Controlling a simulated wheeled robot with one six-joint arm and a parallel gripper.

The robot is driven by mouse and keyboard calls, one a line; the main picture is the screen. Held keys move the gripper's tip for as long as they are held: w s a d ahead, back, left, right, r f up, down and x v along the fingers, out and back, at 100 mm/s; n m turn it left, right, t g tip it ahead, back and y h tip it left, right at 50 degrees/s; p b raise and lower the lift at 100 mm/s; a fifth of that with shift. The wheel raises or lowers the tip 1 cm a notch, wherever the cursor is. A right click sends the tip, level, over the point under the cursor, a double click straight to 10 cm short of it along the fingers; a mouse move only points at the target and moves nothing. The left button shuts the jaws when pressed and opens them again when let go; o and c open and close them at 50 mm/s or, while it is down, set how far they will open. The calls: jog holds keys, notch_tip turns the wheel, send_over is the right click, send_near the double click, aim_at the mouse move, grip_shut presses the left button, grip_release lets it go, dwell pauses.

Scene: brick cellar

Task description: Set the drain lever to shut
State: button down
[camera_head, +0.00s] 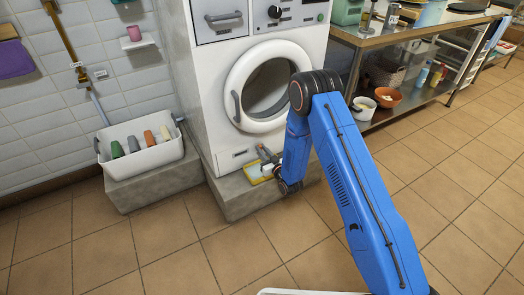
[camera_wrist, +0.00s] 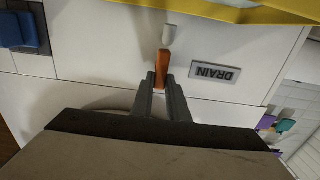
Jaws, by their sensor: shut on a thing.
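The drain lever (camera_wrist: 163,64) is a small orange handle on the white machine front in the wrist view, pointing toward my gripper, with a pale rounded piece (camera_wrist: 169,34) at its far end. A DRAIN label (camera_wrist: 215,73) appears upside down beside it. My gripper (camera_wrist: 161,82) has its two grey fingers around the lever's near end, shut on it. Shut and open marks are not visible.
A yellow-edged tray (camera_head: 256,179) lies on the plinth below my gripper. A white bin with bottles (camera_head: 152,157) stands left on a concrete block. A metal table (camera_head: 415,30) with bowls on its lower shelf stands right. The tiled floor in front is clear.

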jog(key=shift+n, duration=0.3)
jog(key=shift+s+a+f+n, duration=0.2)
jog(key=shift+a+f+n, duration=0.1)
jog(key=shift+n, duration=2.55)
jog(key=shift+s+a+f+n, duration=0.2)
jog(key=shift+f+n, duration=0.15)
jog(key=shift+n, duration=2.55)
jog(key=shift+s+a+f+n, duration=0.15)
jog(key=shift+a+f+n, duration=0.15)
jog(key=shift+n, duration=2.55)
jog(key=shift+d, duration=0.1)
jog(key=c, duration=1.7)
grip_release()
